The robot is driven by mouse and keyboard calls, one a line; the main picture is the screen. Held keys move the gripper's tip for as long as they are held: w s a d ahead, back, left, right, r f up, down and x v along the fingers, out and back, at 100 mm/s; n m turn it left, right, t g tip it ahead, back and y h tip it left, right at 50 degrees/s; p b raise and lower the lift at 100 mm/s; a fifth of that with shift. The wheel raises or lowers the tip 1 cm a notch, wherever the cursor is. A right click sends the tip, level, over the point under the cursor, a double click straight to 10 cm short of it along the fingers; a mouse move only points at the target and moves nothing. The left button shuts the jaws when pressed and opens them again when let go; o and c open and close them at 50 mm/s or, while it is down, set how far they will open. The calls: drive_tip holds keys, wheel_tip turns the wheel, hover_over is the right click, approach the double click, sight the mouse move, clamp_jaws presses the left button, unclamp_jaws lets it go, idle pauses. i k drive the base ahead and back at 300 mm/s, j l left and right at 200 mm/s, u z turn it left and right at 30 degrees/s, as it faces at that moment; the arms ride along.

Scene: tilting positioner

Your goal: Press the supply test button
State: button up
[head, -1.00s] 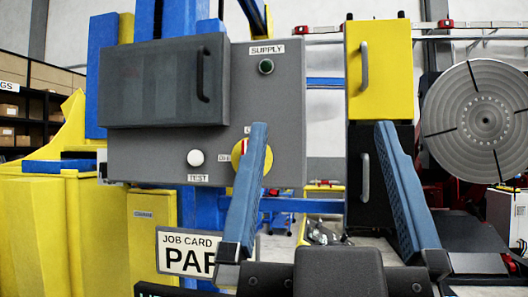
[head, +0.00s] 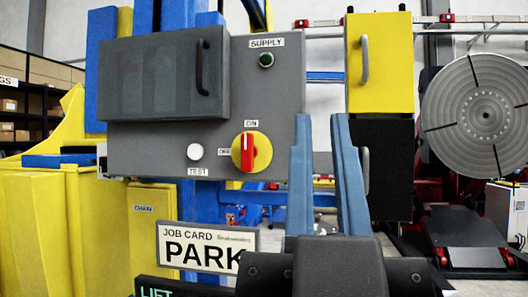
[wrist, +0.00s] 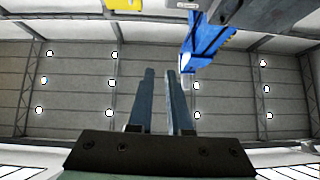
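The white round test button (head: 195,152) sits low on the grey control panel (head: 286,95), above a label reading TEST. A dark green lamp (head: 266,60) under the label SUPPLY is at the panel's upper right. A red rotary switch (head: 248,153) on a yellow disc is right of the button, its handle upright toward the ON label. My gripper (head: 320,118) is in front of the panel's right edge, to the right of the button and apart from it. Its blue fingers are partly open with a narrow empty gap, also seen in the wrist view (wrist: 161,72).
A dark grey box with a handle (head: 165,78) covers the panel's upper left. A yellow cabinet (head: 382,70) stands to the right, with a round grey disc (head: 480,112) beyond. A job card reading PARK (head: 206,250) is below the panel.

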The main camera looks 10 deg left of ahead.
sight(195, 151)
drive_tip(key=i+j+u, duration=0.15)
drive_tip(key=j, duration=0.25)
drive_tip(key=i+j+u, duration=0.15)
drive_tip(key=i+j, duration=0.15)
drive_tip(key=i+j+u, duration=0.15)
drive_tip(key=j, duration=0.3)
drive_tip(key=i, duration=0.1)
